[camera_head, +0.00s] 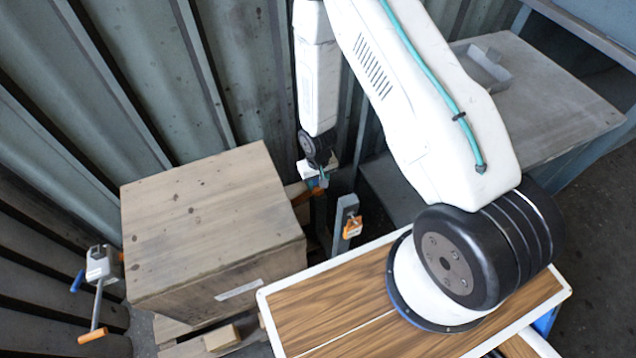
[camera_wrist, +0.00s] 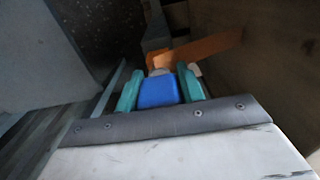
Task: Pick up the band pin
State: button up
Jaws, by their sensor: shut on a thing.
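My gripper (camera_wrist: 159,90) has teal fingers shut on a blue block-like piece, which I take to be the band pin (camera_wrist: 157,93). A pale rounded part shows just past the blue piece, and the rest of the pin is hidden. An orange bar (camera_wrist: 205,47) lies just beyond it; I cannot tell whether it touches the pin. In the head view my gripper (camera_head: 318,183) is low behind the right edge of the wooden crate, and the pin is too small there to make out clearly.
The wooden crate (camera_head: 205,220) stands left of my gripper. A grey post with an orange clamp (camera_head: 352,227) is close on the right. A vise-like tool with blue and orange handles (camera_head: 97,265) is at far left. A grey bench with a tray (camera_head: 484,68) is at upper right. Corrugated wall stands behind.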

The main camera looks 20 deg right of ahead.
notch_tip(320, 180, up, 8)
jog(key=shift+r, duration=0.25)
dwell(0.9)
